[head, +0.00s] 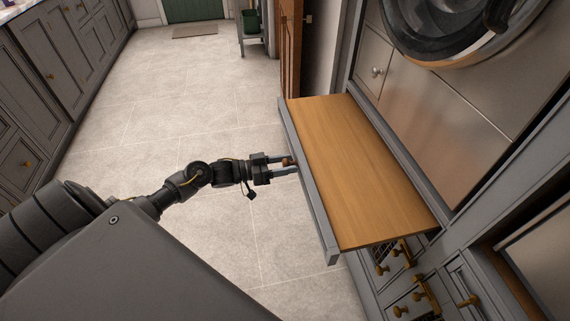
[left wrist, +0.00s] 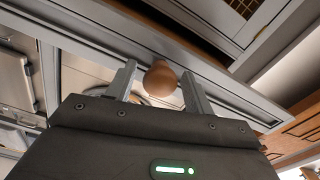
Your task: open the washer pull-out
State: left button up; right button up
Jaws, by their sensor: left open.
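The washer pull-out (head: 360,170) is a wooden board with a grey front. It stands well out from the cabinet below the washer (head: 455,30). A round copper-brown knob (left wrist: 160,78) is on its grey front. My left gripper (head: 287,166) is at that front, and its fingers reach to the knob. In the left wrist view the knob is between the two open fingers (left wrist: 160,74), with gaps showing on both sides. My right gripper is not in view.
Tiled floor (head: 150,130) is clear left of the pull-out. Grey cabinets (head: 60,60) line the left side. Drawers with brass knobs (head: 420,290) are at lower right. A wooden door (head: 290,50) and a small stand (head: 252,30) are at the back.

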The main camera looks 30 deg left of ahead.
pick_arm(q)
jog(key=v, duration=1.1)
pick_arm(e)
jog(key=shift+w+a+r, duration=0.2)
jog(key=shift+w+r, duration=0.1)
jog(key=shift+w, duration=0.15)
